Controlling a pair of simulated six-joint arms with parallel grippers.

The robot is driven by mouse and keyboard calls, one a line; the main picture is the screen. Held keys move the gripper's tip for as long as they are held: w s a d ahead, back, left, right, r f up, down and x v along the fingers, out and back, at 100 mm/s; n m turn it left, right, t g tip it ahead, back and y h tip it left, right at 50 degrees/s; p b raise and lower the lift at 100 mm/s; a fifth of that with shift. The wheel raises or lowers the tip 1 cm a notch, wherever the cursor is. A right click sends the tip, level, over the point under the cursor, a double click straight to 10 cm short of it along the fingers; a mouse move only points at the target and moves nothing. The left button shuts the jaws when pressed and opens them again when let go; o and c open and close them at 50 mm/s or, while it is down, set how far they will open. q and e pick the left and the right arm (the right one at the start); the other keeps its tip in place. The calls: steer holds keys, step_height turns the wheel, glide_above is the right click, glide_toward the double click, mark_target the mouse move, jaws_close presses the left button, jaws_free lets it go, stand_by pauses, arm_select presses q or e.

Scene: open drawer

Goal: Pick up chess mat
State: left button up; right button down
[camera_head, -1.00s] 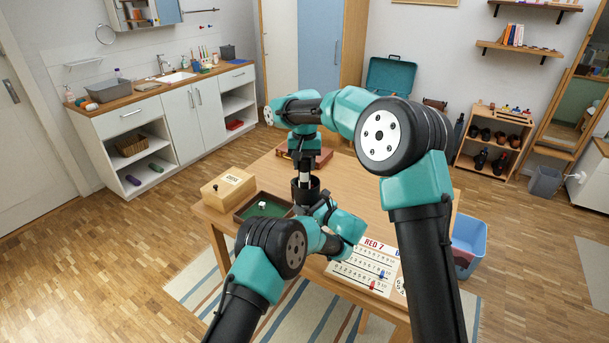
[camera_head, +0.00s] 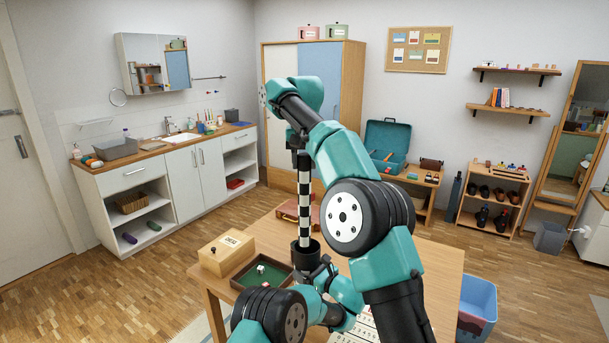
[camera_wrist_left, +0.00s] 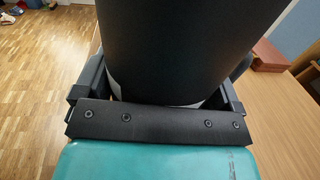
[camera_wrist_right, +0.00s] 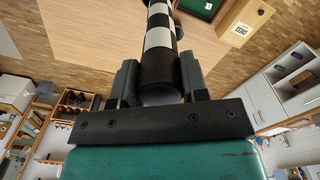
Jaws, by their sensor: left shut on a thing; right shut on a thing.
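The chess mat (camera_head: 304,205) is rolled into a slim upright black-and-white checked roll. Its lower end meets the mouth of a black tube (camera_head: 306,254) on the table; how far inside it reaches is hidden. My right gripper (camera_head: 299,140) is shut on the roll's top end, above the tube; the right wrist view also shows the checked roll (camera_wrist_right: 159,30) between the fingers. My left gripper (camera_head: 319,273) is low beside the tube and shut on it; the black tube wall (camera_wrist_left: 190,45) fills the left wrist view between the fingers.
A green-lined tray (camera_head: 262,273) and a wooden box (camera_head: 226,251) stand left of the tube. A red-brown case (camera_head: 290,211) lies behind it. A white score sheet (camera_head: 366,325) lies in front, partly hidden by my arms. The table's right side (camera_head: 440,275) is clear.

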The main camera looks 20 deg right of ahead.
steer(key=shift+r, duration=0.7)
steer(key=shift+f, duration=0.25)
stand_by(0.6)
arm_select(q)
steer(key=o, duration=0.7)
steer(key=v, duration=1.2)
steer(key=shift+w+f, duration=0.1)
arm_select(e)
steer(key=shift+s+d, duration=0.1)
